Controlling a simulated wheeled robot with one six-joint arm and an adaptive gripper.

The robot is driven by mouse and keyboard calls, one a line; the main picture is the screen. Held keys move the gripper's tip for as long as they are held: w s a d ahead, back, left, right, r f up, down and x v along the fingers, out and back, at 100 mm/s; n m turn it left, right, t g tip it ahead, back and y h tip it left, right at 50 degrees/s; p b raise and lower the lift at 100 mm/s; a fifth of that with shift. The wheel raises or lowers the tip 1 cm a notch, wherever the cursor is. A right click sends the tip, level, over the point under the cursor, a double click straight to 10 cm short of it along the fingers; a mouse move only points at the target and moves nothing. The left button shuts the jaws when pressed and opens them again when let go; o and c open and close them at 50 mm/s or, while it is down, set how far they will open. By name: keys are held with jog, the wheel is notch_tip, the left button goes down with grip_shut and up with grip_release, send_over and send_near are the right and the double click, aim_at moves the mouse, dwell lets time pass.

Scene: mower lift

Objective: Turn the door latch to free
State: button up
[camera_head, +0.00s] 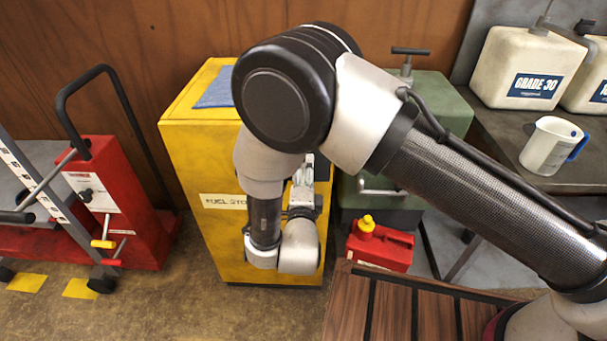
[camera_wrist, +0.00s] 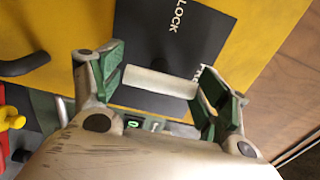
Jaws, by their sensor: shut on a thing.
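The yellow fuel cabinet (camera_head: 190,160) stands in the middle of the head view, and its yellow door face (camera_wrist: 75,25) fills the top of the wrist view. A dark plate (camera_wrist: 150,40) on it reads LOCK, with a second word partly covered by a finger. The pale bar of the latch (camera_wrist: 158,82) crosses in front of this plate. My gripper (camera_wrist: 163,79) is shut on the latch, with green-padded fingers at the bar's two ends. In the head view, my arm hides the latch and most of my gripper (camera_head: 303,172).
A black handle (camera_wrist: 24,65) sticks out left of the plate. A red fuel can (camera_head: 380,248) stands right of the cabinet, before a green cabinet (camera_head: 440,95). A red stand (camera_head: 110,185) is at left. A slatted wooden surface (camera_head: 390,310) lies in front.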

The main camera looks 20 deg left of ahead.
dwell(0.5)
jog(key=o, duration=1)
jog(key=shift+o, duration=0.2)
jog(key=v, duration=1.2)
jog(key=shift+f, duration=0.1)
